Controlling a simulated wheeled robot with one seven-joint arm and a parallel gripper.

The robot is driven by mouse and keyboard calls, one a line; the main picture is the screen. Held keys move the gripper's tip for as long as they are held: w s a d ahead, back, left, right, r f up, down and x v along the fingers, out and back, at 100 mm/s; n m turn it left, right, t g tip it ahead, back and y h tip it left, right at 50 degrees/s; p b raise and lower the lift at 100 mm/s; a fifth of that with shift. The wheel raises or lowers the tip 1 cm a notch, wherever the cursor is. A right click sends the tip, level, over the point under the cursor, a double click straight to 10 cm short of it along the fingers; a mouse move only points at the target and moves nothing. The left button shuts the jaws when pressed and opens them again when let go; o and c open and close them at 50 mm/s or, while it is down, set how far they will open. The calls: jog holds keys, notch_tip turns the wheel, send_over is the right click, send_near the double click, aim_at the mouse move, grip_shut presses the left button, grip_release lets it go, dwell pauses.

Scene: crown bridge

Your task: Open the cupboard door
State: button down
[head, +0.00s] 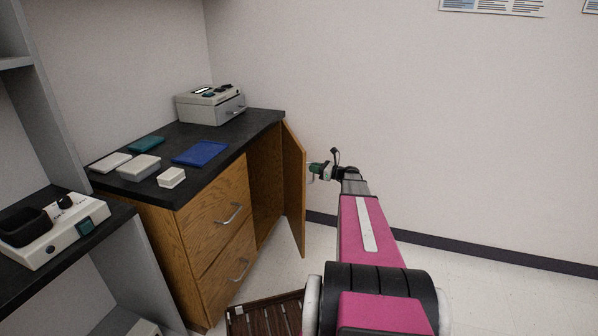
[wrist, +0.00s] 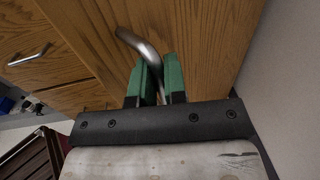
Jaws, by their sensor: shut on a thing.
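The wooden cupboard door (head: 294,188) stands wide open at the right end of the dark-topped cabinet, swung out toward the right wall. Its metal handle (wrist: 140,48) shows in the wrist view, running down between the green fingers. My gripper (wrist: 154,78) is shut on the handle. In the head view my gripper (head: 318,168) is at the outer face of the door. The cupboard's inside (head: 265,180) shows partly and looks dark; the door and cabinet side hide the rest.
Drawers with metal handles (head: 230,215) are left of the cupboard opening. The counter holds a grey device (head: 210,104), a blue tray (head: 201,153) and pale boxes. A dark slatted crate (head: 268,315) is on the floor. The wall is close on the right.

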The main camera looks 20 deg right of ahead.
jog(key=w+d+g, duration=0.1)
jog(key=w+d, duration=0.1)
jog(key=d, duration=0.5)
jog(key=w+d+n+g+y, duration=0.1)
jog(key=w+d, duration=0.2)
jog(key=d, duration=0.4)
jog(key=shift+d+n, duration=0.3)
jog(key=shift+d, duration=0.05)
jog(key=c, duration=1.2)
grip_release()
jog(key=v, duration=1)
jog(key=shift+s+d+f, duration=0.15)
jog(key=shift+d+f, duration=0.05)
jog(key=shift+d, duration=0.1)
